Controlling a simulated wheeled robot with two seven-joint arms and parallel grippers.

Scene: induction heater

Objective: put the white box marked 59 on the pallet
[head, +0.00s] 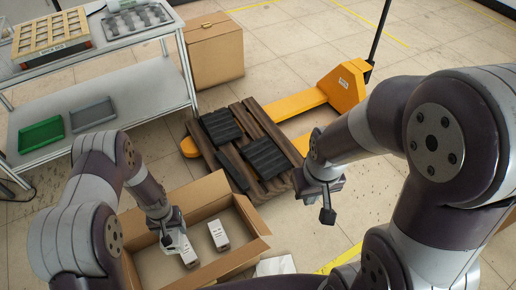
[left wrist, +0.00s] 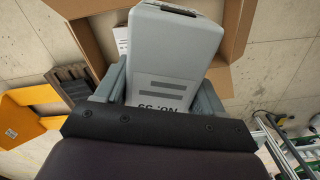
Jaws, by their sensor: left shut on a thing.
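The white box marked 59 (left wrist: 165,60) is between the fingers of my left gripper (left wrist: 160,95) in the left wrist view, its printed number upside down. In the head view my left gripper (head: 173,240) is shut on this box (head: 189,257), inside or just above the open cardboard carton; whether it touches the bottom I cannot tell. A second white box (head: 218,236) stands in the carton to its right. The brown wooden pallet (head: 266,122) lies beyond the carton with several black ribbed pieces on it. My right gripper (head: 327,204) is empty near the pallet's right side; its finger opening is unclear.
The open carton (head: 249,260) has raised flaps. A yellow pallet jack (head: 300,102) is at the pallet. A closed cardboard box (head: 216,58) stands behind. A shelved table (head: 150,85) with trays is at left.

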